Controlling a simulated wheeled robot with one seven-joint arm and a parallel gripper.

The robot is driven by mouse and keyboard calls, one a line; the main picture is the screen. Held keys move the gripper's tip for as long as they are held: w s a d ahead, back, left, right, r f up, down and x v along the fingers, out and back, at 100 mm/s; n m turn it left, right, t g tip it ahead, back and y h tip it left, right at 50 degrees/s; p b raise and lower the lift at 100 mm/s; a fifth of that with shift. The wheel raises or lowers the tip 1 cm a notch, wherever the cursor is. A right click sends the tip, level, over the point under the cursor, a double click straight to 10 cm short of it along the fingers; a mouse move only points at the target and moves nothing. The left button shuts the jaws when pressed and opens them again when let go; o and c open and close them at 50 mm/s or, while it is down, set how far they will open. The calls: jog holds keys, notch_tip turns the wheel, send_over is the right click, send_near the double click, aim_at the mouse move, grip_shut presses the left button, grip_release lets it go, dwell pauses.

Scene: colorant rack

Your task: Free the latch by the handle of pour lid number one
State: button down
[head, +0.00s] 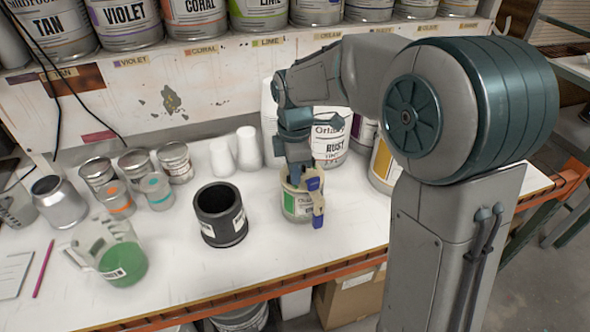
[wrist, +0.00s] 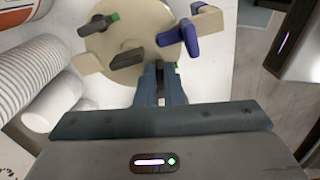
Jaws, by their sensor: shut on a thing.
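The pour lid (wrist: 120,32) is a round cream lid, seen from above in the wrist view. It carries blue lever-like pieces (wrist: 178,38), a dark bar (wrist: 128,58) and a dark knob with a green tip (wrist: 97,26). In the head view it tops a green-labelled can (head: 297,205), with blue ends showing at its right side. My gripper (wrist: 163,68) points at the lid's near edge, its fingers close together and shut on a part of the lid. The held part is mostly hidden between the fingers. I cannot make out a number or which piece is the latch.
A black cylinder (head: 220,215) stands just left of the can. White cups (head: 248,150) and a large white can (head: 331,135) stand behind it. Small tins, a steel container and a green-filled jug (head: 112,252) are further left. The front strip of white bench is clear.

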jog(key=shift+n, duration=0.5)
jog(key=c, duration=1.8)
grip_release()
jog(key=shift+r, duration=0.1)
notch_tip(320, 180, up, 14)
jog(key=shift+f+b, duration=0.15)
jog(key=shift+b, duration=0.25)
jog(key=s+d+f+m+t, duration=0.1)
jog(key=s+d+f+m, duration=0.2)
jog(key=s+m, duration=0.3)
jog(key=s+d+f+m+t, duration=0.1)
jog(key=s+d+f+m, duration=0.3)
jog(key=s+m, duration=0.3)
jog(key=s+d+f+m+t, duration=0.1)
jog(key=s+d+f+m, duration=0.3)
jog(key=s+d+m, duration=0.2)
jog(key=shift+s+m, duration=0.2)
jog(key=shift+m, duration=0.7)
